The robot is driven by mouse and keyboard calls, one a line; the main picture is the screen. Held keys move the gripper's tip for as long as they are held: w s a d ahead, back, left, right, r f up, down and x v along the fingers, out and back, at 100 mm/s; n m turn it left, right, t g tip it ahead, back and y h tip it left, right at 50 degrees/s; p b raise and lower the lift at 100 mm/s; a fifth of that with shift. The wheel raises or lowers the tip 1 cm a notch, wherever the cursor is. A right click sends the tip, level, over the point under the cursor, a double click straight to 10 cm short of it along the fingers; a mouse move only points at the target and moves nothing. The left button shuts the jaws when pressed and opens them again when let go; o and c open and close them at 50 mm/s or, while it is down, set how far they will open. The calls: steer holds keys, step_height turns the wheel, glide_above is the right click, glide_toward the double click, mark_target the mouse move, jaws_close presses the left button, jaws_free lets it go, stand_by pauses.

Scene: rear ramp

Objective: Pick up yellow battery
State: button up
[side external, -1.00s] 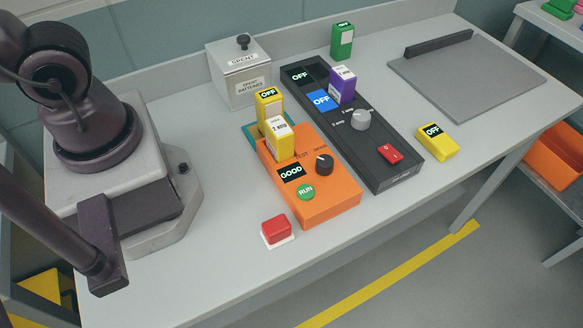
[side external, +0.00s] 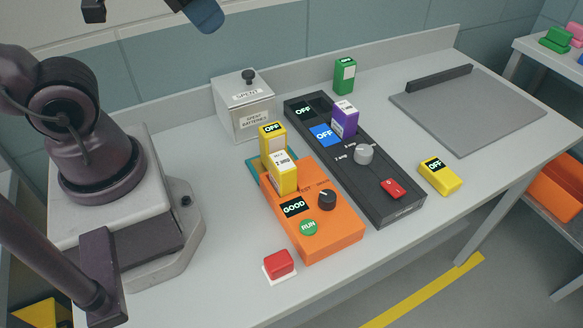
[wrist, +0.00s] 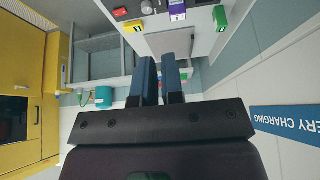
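Three yellow battery blocks are in the side view. One (side external: 272,142) stands upright on a teal base behind the orange tester (side external: 335,232). A second (side external: 283,174) stands upright on the tester's back end. A third (side external: 439,176), showing OFF, lies at the right of the dark panel; it shows in the wrist view (wrist: 133,27). In the wrist view my gripper (wrist: 160,62) has two blue fingers close together with a narrow gap and nothing visible between them. In the side view only part of the blue end shows, high at the top edge, clear of all batteries.
The dark panel (side external: 375,180) holds a purple block (side external: 345,121). A spent-batteries box (side external: 243,108) and a green block (side external: 344,76) stand at the back. A red button (side external: 279,262) sits in front of the tester. A grey plate (side external: 475,115) lies at right.

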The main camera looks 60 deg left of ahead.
steer(key=o, duration=1)
steer(key=m+g, duration=0.6)
steer(key=m, duration=1.2)
glide_above(282, 160)
step_height(282, 160, down, 17)
steer(key=f, duration=0.7)
steer(key=shift+s+a+f, duration=0.1)
steer(key=shift+a, duration=0.15)
steer(key=shift+d+f, duration=0.15)
steer(key=shift+f, duration=1.2)
steer(key=shift+d+f, duration=0.15)
steer(key=shift+f, duration=1.15)
